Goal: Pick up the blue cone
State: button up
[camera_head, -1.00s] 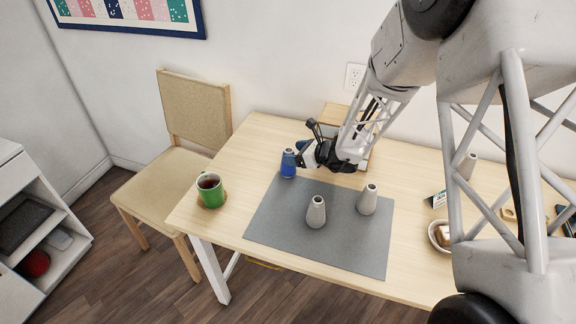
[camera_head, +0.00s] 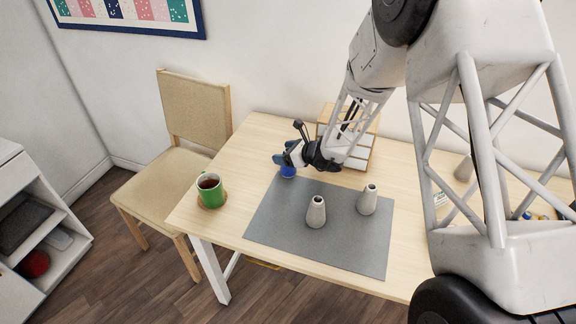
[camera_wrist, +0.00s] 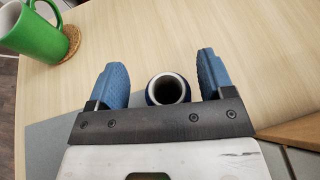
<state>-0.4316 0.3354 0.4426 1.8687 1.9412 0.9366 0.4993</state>
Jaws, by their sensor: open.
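The blue cone (camera_head: 288,172) stands at the back left corner of the grey mat (camera_head: 340,250). In the head view its upper part is hidden by my gripper (camera_head: 282,161). The fingers are spread apart, with a gap visible on the left side of the cone.
Two grey cones (camera_head: 316,212) (camera_head: 368,199) stand on the mat to the right. A green mug (camera_head: 211,191) sits on a coaster at the table's left; it also shows in the wrist view (camera_wrist: 32,32). A wooden drawer box (camera_head: 358,150) stands behind my gripper.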

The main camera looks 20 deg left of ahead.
jog(key=shift+a+f, duration=0.1)
jog(key=shift+a, duration=0.1)
jog(key=shift+c, duration=0.2)
jog(key=c, duration=1.2)
